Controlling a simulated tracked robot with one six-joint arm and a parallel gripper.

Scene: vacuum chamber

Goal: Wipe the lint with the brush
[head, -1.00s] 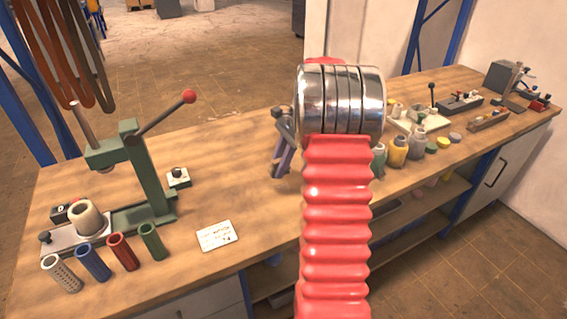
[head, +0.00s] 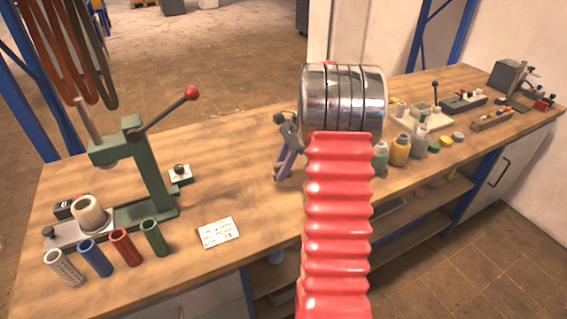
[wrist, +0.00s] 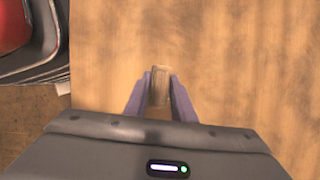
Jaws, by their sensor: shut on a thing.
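My gripper (wrist: 159,97) shows purple fingers on both sides of a narrow, pale tan piece, which looks like the brush (wrist: 160,84). It is shut on this piece. The tip points away from the gripper over the bare wooden bench. In the head view my gripper (head: 284,166) is over the middle of the bench, partly hidden behind my red arm, and the brush cannot be made out there. I cannot tell whether the brush touches the wood. I cannot make out any lint in either view.
The wooden bench (head: 236,170) holds a green lever press (head: 146,163) at left, several coloured tubes (head: 125,247) at the front and a white card (head: 218,232). Several bottles (head: 399,150) stand just right of my arm. The wood around my gripper's left side is clear.

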